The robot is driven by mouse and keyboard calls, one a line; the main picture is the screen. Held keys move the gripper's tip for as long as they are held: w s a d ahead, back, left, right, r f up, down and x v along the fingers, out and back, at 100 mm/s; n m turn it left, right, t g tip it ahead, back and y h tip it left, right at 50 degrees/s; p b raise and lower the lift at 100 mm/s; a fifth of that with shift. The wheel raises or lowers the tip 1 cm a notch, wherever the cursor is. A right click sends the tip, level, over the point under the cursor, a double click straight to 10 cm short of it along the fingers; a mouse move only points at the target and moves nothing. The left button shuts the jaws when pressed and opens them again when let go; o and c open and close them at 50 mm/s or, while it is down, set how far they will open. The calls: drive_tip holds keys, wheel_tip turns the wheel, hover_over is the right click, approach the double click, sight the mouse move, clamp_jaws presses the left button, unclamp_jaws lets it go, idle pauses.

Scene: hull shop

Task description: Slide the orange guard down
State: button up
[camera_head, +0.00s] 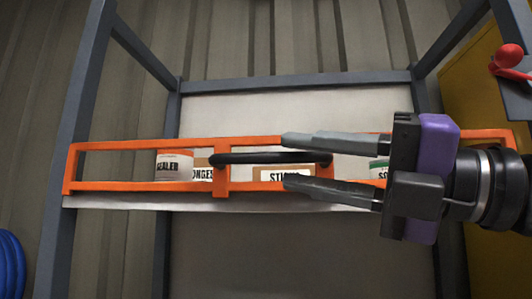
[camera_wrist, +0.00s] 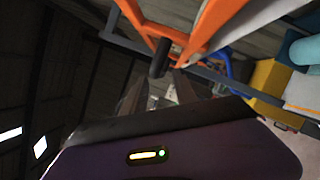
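The orange guard (camera_head: 120,186) is an open frame across the front of a shelf in the head view. A black bar handle (camera_head: 245,158) is fixed along its middle. In the wrist view the guard (camera_wrist: 212,22) shows at the top, with the dark handle (camera_wrist: 160,58) below it. My gripper (camera_head: 285,160) comes in from the right and is open. One finger shows above the handle and the other below it, with gaps on both sides. Contact with the handle cannot be made out.
Behind the guard stand a can marked SEALER (camera_head: 174,166), boxes and a green-marked container (camera_head: 379,169) on a pale shelf (camera_head: 130,203). Grey posts (camera_head: 88,110) frame it. A yellow cabinet (camera_head: 475,75) and a red-handled part (camera_head: 507,57) are at right, a blue coil (camera_head: 10,262) lower left.

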sight(284, 161)
drive_tip(key=shift+p+x, duration=0.55)
drive_tip(key=shift+x, duration=2)
clamp_jaws()
